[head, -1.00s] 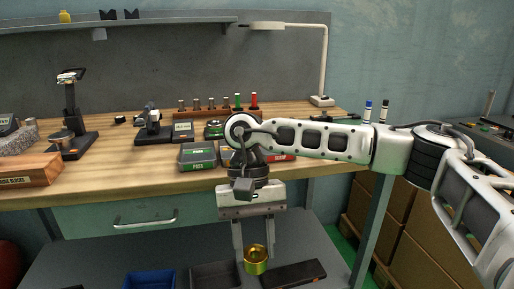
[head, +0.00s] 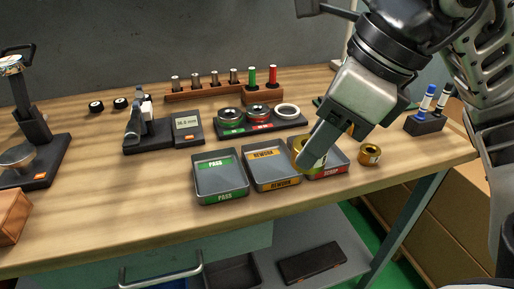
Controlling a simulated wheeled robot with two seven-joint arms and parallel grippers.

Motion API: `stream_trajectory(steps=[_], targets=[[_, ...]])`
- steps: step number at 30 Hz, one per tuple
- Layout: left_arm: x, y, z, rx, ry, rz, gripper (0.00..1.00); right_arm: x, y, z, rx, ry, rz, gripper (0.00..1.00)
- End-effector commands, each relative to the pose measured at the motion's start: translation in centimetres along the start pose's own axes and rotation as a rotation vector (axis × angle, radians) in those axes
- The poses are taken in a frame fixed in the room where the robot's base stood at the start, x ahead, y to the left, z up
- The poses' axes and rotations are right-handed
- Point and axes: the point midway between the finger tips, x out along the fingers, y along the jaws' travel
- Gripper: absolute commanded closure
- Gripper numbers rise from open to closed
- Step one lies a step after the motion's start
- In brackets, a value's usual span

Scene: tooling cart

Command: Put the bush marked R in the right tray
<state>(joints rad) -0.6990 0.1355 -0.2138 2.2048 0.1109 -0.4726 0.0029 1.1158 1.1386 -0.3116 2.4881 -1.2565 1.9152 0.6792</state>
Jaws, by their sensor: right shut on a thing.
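My right gripper (head: 306,152) is shut on a brass bush (head: 300,146). The bush is partly hidden by the fingers, and I cannot read a mark on it. It is held over the row of trays, near where the middle and right trays meet. The right tray (head: 336,172) has a red label and is partly covered by my gripper. A second brass bush (head: 370,154) stands on the bench just right of that tray; its mark is too small to read. My left gripper is not in view.
The PASS tray (head: 220,197) and the yellow-labelled REWORK tray (head: 272,184) stand to the left. Behind are a gauge ring holder (head: 262,127) and a pin rack (head: 205,93). A marker holder (head: 424,124) stands at right.

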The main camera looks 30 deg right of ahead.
Motion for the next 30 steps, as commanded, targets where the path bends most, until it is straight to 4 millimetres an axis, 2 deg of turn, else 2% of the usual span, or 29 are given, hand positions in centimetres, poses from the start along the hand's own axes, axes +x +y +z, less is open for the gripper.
stream_trajectory(steps=[2,5,15,18,22,30], targets=[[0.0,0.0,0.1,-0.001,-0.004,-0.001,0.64,-0.2,-0.1,-0.1,0.038,0.000,-0.016,0.96],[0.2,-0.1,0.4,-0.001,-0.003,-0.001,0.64,0.6,-0.9,0.2,0.061,0.001,-0.019,0.96],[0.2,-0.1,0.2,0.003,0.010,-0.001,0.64,5.9,-7.0,3.7,0.063,0.003,-0.016,0.96],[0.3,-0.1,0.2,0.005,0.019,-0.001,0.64,8.3,-8.2,3.7,0.061,0.005,-0.018,0.96],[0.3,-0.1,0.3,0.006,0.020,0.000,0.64,10.3,-9.4,4.0,0.058,0.003,-0.019,0.96],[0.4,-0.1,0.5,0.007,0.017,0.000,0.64,12.6,-10.7,4.3,0.058,0.001,-0.019,0.96]])
